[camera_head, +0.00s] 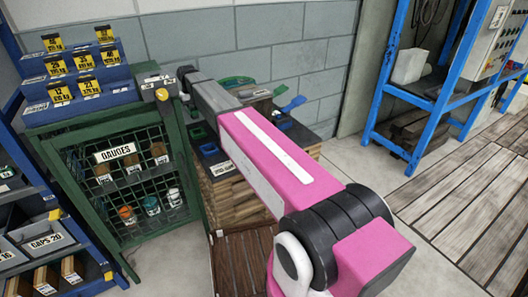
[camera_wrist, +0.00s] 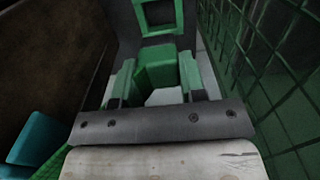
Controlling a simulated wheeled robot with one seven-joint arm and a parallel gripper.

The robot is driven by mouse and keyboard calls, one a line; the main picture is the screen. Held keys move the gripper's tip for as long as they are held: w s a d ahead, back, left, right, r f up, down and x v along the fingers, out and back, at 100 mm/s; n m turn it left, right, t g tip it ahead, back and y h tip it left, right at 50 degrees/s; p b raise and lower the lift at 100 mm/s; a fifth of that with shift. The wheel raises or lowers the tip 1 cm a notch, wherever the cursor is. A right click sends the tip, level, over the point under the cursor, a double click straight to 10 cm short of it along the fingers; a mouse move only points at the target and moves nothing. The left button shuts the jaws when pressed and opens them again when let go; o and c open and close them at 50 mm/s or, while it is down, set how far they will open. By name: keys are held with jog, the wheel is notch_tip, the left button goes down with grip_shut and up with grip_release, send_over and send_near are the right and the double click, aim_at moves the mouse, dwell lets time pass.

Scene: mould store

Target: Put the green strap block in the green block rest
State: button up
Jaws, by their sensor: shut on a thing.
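The green strap block (camera_wrist: 155,66) is between the two fingers of my gripper (camera_wrist: 157,82) in the wrist view. My gripper is shut on it. A square green frame with a dark opening, which looks like the green block rest (camera_wrist: 149,31), lies just beyond the block at the top of the wrist view. The block appears apart from it; the height between them is hard to judge. In the head view a small green rest (camera_head: 198,132) shows on the dark top of the wooden stack, left of my pink arm. My arm hides the gripper and block there.
A blue rest (camera_head: 209,148) sits near the green one. A green mesh cabinet (camera_head: 130,178) stands close on the left, with blue tiered label racks (camera_head: 78,72) on top. Green and blue handled items (camera_head: 292,104) lie behind my arm. A blue frame bench (camera_head: 430,100) is at right.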

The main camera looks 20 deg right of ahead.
notch_tip(320, 180, up, 20)
jog(key=shift+f, duration=0.25)
dwell(1.5)
jog(key=shift+w, duration=0.1)
